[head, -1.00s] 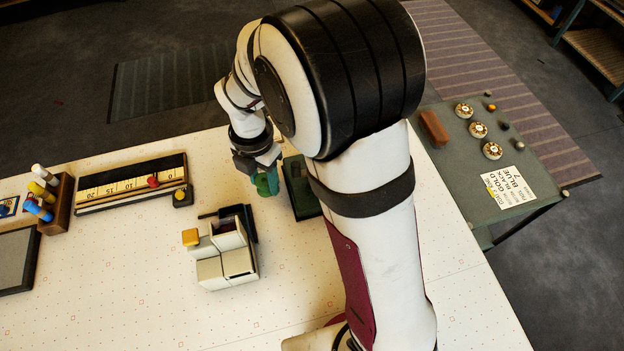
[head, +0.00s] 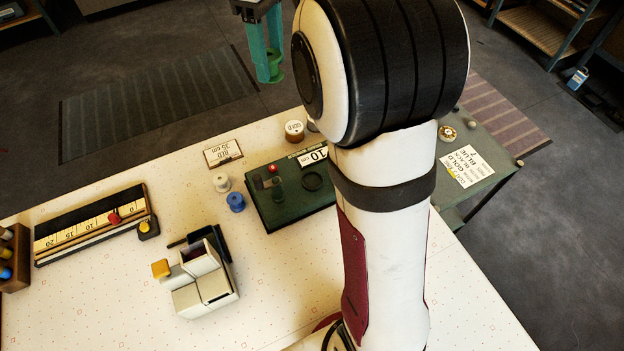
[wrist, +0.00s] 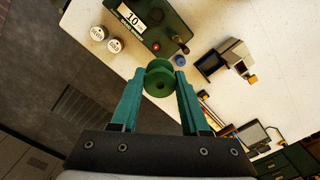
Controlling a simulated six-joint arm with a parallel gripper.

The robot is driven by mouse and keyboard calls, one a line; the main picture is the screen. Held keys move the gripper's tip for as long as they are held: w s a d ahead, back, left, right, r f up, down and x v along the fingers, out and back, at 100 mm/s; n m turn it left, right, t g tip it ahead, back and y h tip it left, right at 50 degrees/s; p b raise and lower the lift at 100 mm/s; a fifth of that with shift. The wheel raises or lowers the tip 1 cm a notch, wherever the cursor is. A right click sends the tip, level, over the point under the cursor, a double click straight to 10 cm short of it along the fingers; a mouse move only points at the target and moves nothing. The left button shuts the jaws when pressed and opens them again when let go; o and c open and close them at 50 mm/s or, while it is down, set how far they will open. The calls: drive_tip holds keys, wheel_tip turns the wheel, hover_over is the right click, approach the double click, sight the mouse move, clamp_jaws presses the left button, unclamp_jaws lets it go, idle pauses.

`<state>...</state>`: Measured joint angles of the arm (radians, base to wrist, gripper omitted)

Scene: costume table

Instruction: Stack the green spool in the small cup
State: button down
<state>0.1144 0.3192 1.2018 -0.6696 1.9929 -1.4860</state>
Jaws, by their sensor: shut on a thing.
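The spool (head: 269,73) is hard to separate there from the same-coloured fingers. I cannot tell for sure which thing is the small cup. A dark round recess or ring (head: 312,178) shows on the green box.
The green box (head: 270,215) bears a 10 label and a red knob. A blue spool (head: 236,202) and a pale spool (head: 222,182) stand left of it. A GOLD-labelled jar (head: 294,131) is near the far edge. A cream compartment box (head: 205,290) stands nearer.

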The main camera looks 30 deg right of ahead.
drive_tip(key=s+d+f+n, duration=0.6)
drive_tip(key=d+f+n, duration=0.1)
drive_tip(key=f, duration=0.2)
drive_tip(key=s+d+f+n, duration=0.6)
drive_tip(key=f+n, duration=0.1)
drive_tip(key=f, duration=0.2)
hover_over(312, 182)
wheel_tip(312, 182, down, 7)
drive_tip(key=shift+s+d+r, duration=0.1)
drive_tip(key=shift+d+r, duration=0.05)
wheel_tip(312, 182, down, 4)
drive_tip(key=shift+f, duration=0.1)
drive_tip(key=shift+f, duration=0.2)
drive_tip(key=shift+c, duration=2)
unclamp_jaws()
drive_tip(key=shift+f, duration=0.1)
